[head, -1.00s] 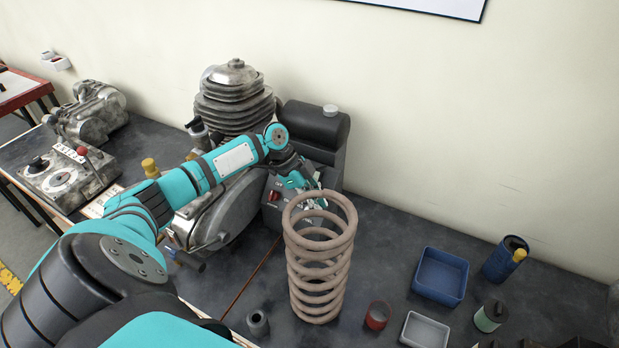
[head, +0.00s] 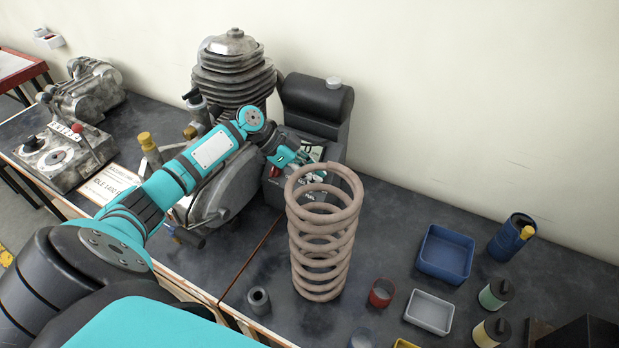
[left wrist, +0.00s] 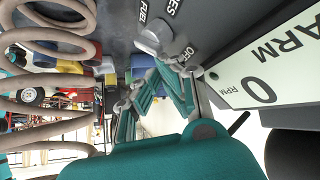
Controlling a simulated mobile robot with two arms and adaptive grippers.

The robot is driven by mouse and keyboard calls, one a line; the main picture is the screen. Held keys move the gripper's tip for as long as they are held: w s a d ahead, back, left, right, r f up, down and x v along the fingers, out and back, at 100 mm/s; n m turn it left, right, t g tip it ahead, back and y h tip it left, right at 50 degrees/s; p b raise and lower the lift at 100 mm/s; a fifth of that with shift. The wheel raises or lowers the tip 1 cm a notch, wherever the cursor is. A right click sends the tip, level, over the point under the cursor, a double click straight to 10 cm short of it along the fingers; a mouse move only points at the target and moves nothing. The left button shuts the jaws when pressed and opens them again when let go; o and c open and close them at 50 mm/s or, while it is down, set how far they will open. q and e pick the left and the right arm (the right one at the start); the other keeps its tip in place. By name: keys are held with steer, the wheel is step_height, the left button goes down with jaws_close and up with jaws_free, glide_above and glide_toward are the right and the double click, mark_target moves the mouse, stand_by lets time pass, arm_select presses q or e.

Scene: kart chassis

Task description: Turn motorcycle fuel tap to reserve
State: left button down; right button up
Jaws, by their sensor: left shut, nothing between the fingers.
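The fuel tap (left wrist: 154,38) is a pale grey lever knob on a dark panel in the left wrist view. The labels FUEL, RES and OFF are printed around it. My left gripper (left wrist: 160,82) has teal fingers with grey tips close to the tap and the OFF label. It is shut with nothing between the fingers; I cannot tell whether it touches the tap. In the head view my left gripper (head: 314,172) is at the front of the dark control box (head: 286,193), behind the coil spring's top. The tap cannot be made out there. My right gripper is not in view.
A tall coil spring (head: 323,245) stands right in front of the control box. The finned engine (head: 234,85) is on the left. A blue bin (head: 445,252), grey tray (head: 429,312) and red cup (head: 381,293) lie to the right. Bench space right of the spring is partly clear.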

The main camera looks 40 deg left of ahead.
arm_select(q)
steer(key=n+t+b, duration=0.1)
steer(key=a+n+t+h+b, duration=0.1)
steer(key=shift+s+f+n, duration=0.1)
steer(key=shift+f+n, duration=0.15)
steer(key=shift+n, duration=0.05)
steer(key=shift+s+a+b, duration=0.2)
steer(key=shift+a+b, duration=0.45)
steer(key=shift+b, duration=1.1)
steer(key=shift+r, duration=0.15)
